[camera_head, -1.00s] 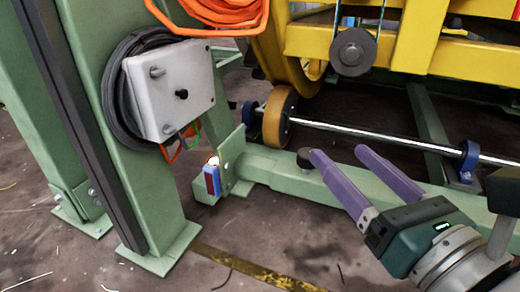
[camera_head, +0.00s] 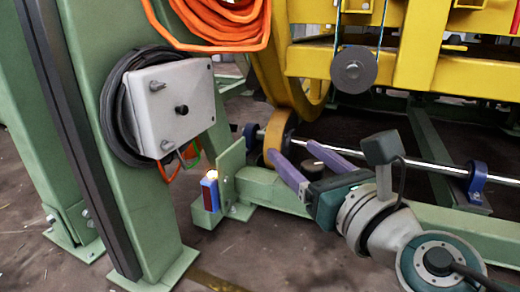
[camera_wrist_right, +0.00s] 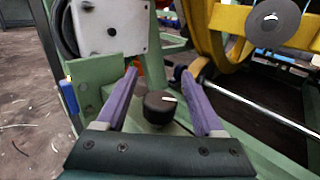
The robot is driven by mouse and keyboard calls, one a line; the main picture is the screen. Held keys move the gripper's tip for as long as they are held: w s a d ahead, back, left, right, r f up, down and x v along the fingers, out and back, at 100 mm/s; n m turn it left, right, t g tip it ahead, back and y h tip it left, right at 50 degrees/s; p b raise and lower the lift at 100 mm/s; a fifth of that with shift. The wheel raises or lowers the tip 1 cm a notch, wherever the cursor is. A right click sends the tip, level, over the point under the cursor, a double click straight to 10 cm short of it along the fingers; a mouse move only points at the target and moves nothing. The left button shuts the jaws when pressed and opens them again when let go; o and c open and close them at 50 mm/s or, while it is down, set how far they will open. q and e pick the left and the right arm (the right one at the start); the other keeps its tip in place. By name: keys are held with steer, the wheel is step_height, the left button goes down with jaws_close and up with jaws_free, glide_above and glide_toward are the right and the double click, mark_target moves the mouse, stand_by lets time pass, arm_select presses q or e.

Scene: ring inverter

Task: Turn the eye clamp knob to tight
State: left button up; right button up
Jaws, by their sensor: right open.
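The knob (camera_wrist_right: 160,107) is black and round, with a white pointer line on top. In the right wrist view it sits on the green beam, between my right gripper's purple fingers (camera_wrist_right: 158,74) and nearer than their tips. The fingers are spread with a gap on each side of it; I cannot tell whether either one touches it. My left gripper is not in view.
A grey box (camera_head: 172,103) with a small black knob hangs on the green post at left, by coiled cable. A red and blue block (camera_head: 210,190) stands by a green plate (camera_head: 230,172). A steel shaft (camera_head: 420,165) and yellow frame (camera_head: 405,62) lie behind.

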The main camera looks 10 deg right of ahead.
jaws_close()
stand_by(0.5)
